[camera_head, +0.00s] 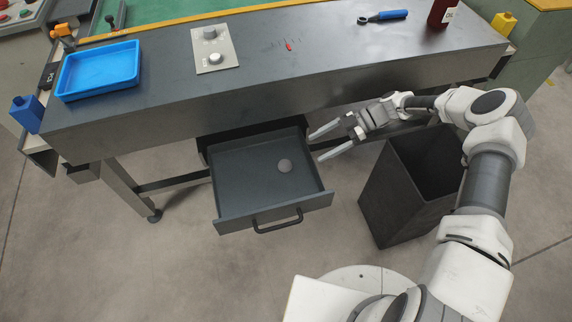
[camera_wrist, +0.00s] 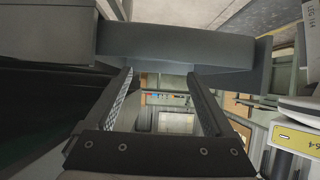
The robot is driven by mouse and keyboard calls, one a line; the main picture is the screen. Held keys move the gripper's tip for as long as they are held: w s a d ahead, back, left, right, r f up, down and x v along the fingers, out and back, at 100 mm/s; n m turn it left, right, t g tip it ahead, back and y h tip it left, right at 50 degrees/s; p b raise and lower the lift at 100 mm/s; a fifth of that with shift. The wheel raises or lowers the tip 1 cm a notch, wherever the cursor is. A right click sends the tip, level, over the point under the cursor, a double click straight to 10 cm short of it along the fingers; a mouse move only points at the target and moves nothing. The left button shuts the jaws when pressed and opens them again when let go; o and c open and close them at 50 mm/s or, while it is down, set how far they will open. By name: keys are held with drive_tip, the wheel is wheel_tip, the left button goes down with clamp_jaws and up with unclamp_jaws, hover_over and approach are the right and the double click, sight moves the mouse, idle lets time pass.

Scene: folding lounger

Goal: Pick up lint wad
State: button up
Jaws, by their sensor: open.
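A small round grey lint wad (camera_head: 285,166) lies on the floor of the open drawer (camera_head: 235,188), toward its right side. My gripper (camera_head: 318,144) is open and empty. In the head view its two fingers point left, near the drawer's right wall and apart from the wad. The wrist view shows the open fingers (camera_wrist: 165,95) with nothing between them. I cannot make out the wad in the wrist view.
The workbench (camera_head: 290,75) overhangs the drawer. A blue tray (camera_head: 98,70), a panel with knobs (camera_head: 213,56) and a blue-handled tool (camera_head: 385,16) lie on top. A dark open bin (camera_head: 395,195) stands on the floor right of the drawer.

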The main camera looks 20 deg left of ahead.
sight(290, 163)
drive_tip(key=b+x, duration=0.1)
drive_tip(key=x, duration=1)
drive_tip(key=shift+a, duration=0.1)
clamp_jaws()
